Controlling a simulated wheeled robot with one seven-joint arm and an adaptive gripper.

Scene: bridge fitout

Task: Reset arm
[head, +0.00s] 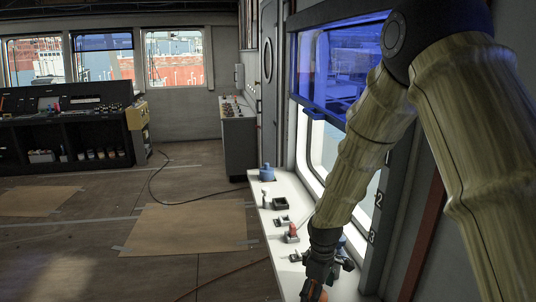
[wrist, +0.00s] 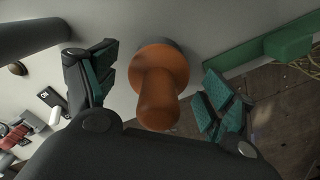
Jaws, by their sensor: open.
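My gripper (wrist: 162,72) is open in the wrist view, with one teal-padded finger on each side of an orange rounded, knob-like object (wrist: 158,90). Gaps show between the object and both fingers, so they look apart from it. In the head view my gripper (head: 318,278) is low at the bottom edge, over the near end of the white ledge. A bit of the orange object (head: 320,295) shows beside it there, mostly hidden by the gripper. My arm comes down from the upper right.
The white ledge (head: 272,222) under the window holds a blue pot (head: 267,173), a black tray (head: 281,204) and a red item (head: 292,232). A blue-tinted window panel (head: 335,65) stands close to my arm. Open floor lies left, with a cable and brown sheets (head: 185,230).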

